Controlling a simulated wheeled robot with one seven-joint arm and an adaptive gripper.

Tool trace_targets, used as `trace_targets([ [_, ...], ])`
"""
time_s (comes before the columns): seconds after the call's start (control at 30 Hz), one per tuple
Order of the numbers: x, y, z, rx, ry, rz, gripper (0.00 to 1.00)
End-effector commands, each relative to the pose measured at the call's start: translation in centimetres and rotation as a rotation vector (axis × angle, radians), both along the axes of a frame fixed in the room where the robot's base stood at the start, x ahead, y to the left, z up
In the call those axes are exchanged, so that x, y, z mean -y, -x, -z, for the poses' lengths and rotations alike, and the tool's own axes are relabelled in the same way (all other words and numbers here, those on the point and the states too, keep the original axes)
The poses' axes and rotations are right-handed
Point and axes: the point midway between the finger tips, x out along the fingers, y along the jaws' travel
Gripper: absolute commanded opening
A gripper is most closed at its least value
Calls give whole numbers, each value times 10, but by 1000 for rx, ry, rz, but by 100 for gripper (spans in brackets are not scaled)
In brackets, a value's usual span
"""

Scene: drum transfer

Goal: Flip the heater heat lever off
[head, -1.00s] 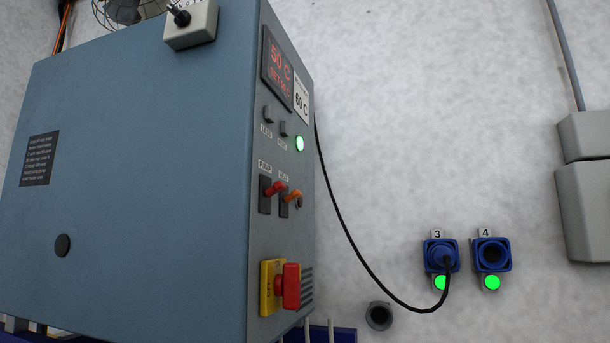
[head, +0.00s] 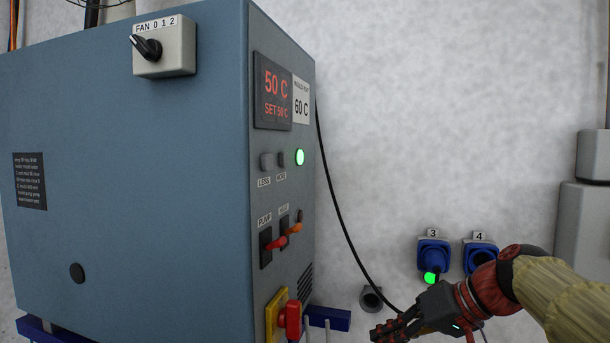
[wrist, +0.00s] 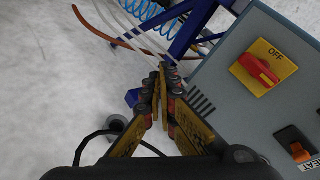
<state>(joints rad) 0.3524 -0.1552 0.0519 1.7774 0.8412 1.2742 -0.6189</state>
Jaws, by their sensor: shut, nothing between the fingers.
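The heater is a blue-grey cabinet (head: 130,180). Its heat lever (head: 294,228) is orange, on the narrow control face, right of the red pump lever (head: 277,243). The heat lever also shows in the wrist view (wrist: 300,152) at the lower right, by a partly cut-off HEAT label. My gripper (head: 378,334) is at the bottom of the head view, right of and below the levers, and touches neither. In the wrist view my gripper (wrist: 163,72) has its fingers together with nothing between them.
The red switch on a yellow plate (head: 291,320) is below the levers; the wrist view shows it marked OFF (wrist: 262,68). The display (head: 272,92) reads 50 C. A black cable (head: 340,215) runs to socket 3 (head: 433,252). A blue frame (wrist: 195,28) and hoses lie beyond my fingers.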

Motion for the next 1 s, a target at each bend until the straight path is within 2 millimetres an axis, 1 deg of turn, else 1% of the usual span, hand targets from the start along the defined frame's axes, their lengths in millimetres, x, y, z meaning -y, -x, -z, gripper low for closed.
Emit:
trace_targets([
  [0.03, -4, -22, -65, 112, -54, -88, 0],
  [0.07, -9, -29, -93, 190, -80, -149, 0],
  [0.1, -16, -34, -127, 295, -108, -230, 0],
  [0.2, -31, -35, -192, 544, -141, -401, 0],
  [0.3, -41, -25, -230, 740, -143, -523, 0],
  [0.4, -47, -16, -248, 862, -130, -598, 0],
  [0.5, -50, -12, -254, 920, -117, -633, 0],
  [0.87, -51, -10, -255, 938, -112, -644, 0],
  [1.0, -59, -13, -255, 936, -112, -644, 0],
])
